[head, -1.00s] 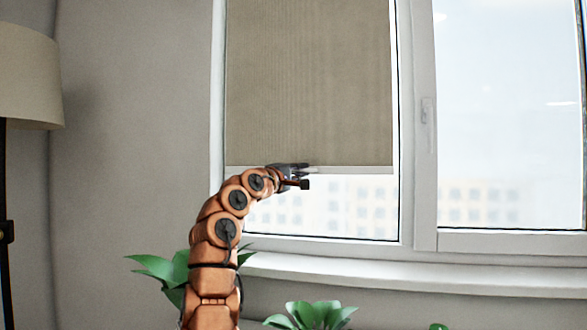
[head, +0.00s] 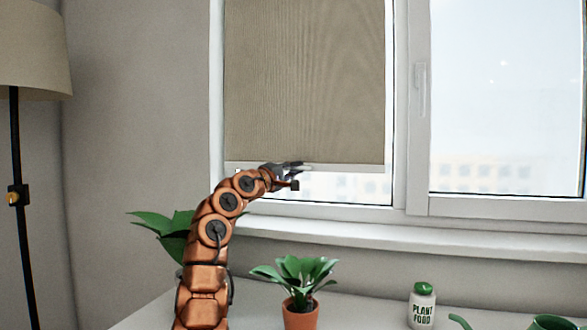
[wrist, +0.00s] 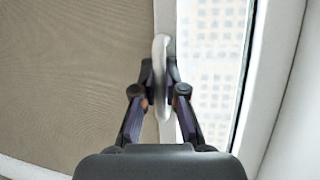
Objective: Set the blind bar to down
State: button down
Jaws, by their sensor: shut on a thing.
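The tan blind (head: 305,80) hangs over the left window pane, with the white blind bar (head: 345,168) along its lower edge. The bar sits a short way above the bottom of the pane, and a strip of glass shows beneath it. My gripper (head: 294,170) is at the bar, left of its middle. In the wrist view my gripper (wrist: 160,75) is shut on a white, curved handle piece (wrist: 161,50) at the blind bar (wrist: 166,20). The fingers partly hide the handle.
The white sill (head: 400,237) runs below the window. A potted plant (head: 300,300) and a plant food bottle (head: 422,305) stand on the white surface below. Another plant (head: 165,230) is partly behind my arm. A floor lamp (head: 17,150) stands at left.

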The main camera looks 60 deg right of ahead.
jog(key=shift+s, duration=0.15)
jog(key=c, duration=1.2)
grip_release()
jog(key=shift+w+a, duration=0.1)
jog(key=shift+w, duration=0.1)
jog(key=v, duration=1.1)
jog(key=shift+a+f, duration=0.2)
jog(key=shift+a, duration=0.15)
